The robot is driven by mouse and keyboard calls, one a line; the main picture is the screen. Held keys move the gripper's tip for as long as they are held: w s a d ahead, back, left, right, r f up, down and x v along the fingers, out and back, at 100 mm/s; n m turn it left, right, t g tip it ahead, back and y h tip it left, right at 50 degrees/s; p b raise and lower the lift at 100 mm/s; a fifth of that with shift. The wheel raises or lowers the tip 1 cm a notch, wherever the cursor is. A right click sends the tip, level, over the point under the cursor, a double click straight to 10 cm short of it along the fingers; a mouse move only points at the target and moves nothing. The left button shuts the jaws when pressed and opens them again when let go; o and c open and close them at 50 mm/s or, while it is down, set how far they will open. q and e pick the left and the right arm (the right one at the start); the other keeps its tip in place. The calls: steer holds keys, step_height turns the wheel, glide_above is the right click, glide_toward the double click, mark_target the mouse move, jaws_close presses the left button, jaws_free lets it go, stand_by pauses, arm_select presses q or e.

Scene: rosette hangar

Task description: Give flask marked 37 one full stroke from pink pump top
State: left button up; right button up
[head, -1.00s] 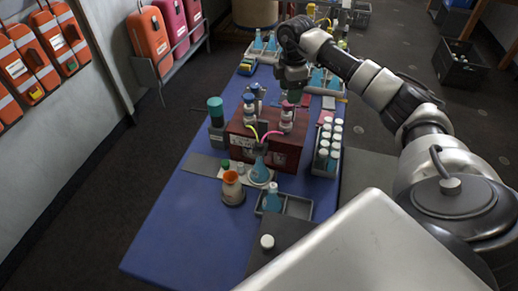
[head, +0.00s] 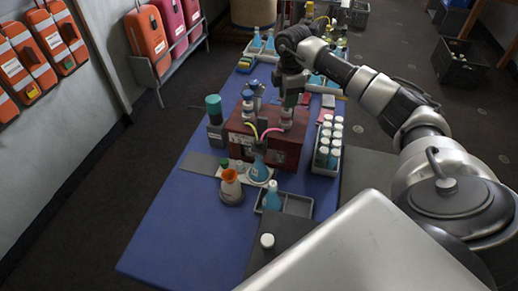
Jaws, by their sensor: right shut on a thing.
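A dark red pump box (head: 291,153) stands on the blue table. At its front, a flask with blue liquid (head: 259,170) stands on a round pale base, under the ends of a yellow tube and a pink tube (head: 271,132). Its marking is too small to read. The white pump body (head: 286,119) with the pink tube stands on the box's right part. My right gripper (head: 290,101) is over it from above, shut on its top, which the fingers mostly hide. A second pump with a blue top (head: 248,98) stands to the left. My left gripper is out of view.
A tray (head: 299,206) holds another blue flask (head: 272,196). A rack of white-capped bottles (head: 325,165) is at right. The table's front left (head: 190,240) is clear.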

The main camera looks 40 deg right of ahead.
steer(key=shift+r+p, duration=1.4)
steer(key=shift+r, duration=0.1)
steer(key=shift+f+b, duration=0.75)
steer(key=shift+f, duration=0.8)
stand_by(0.5)
steer(key=o, duration=0.7)
steer(key=shift+r, duration=0.1)
steer(key=shift+r+p, duration=2.95)
steer(key=shift+r, duration=0.5)
